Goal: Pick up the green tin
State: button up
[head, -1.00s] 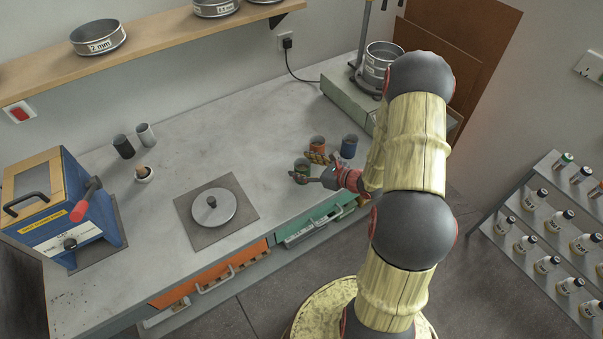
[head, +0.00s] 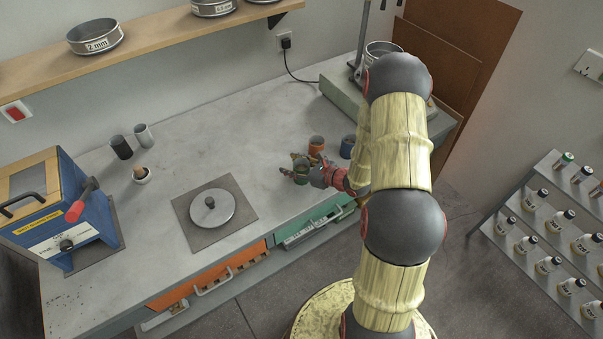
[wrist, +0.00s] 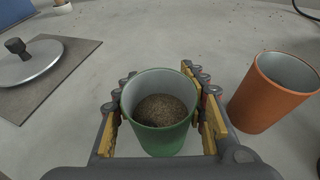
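The green tin (wrist: 162,138) stands upright on the bench with grainy brown matter inside. It also shows in the head view (head: 303,172), partly hidden by my fingers. My gripper (wrist: 160,98) is low around the tin, with one finger on each side and the fingertips reaching past it. The fingers look open, with narrow gaps beside the tin; contact at the rim is hard to tell. An orange tin (wrist: 272,92) stands just outside the right finger, and shows behind my gripper in the head view (head: 316,144).
A blue tin (head: 348,147) stands right of the orange one. A round-lidded plate (head: 212,206), a small pot (head: 141,176), a dark cup (head: 120,147) and a grey cup (head: 143,135) are further left. The bench between is clear.

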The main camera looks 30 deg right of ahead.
jog(key=c, duration=1)
grip_shut()
jog(key=shift+r, duration=0.1)
jog(key=shift+r, duration=0.2)
jog(key=r+p, duration=0.1)
jog(key=r, duration=0.3)
jog(key=shift+s+p, duration=0.35)
jog(key=shift+s, duration=0.05)
jog(key=s+r+p, duration=0.1)
jog(key=s+r, duration=0.4)
jog(key=shift+a+r+p, duration=0.15)
jog(key=shift+r+p, duration=0.05)
jog(key=shift+p, duration=0.15)
jog(key=s+r+p, duration=0.1)
jog(key=s+r, duration=0.2)
jog(key=s, duration=0.5)
jog(key=shift+a, duration=0.4)
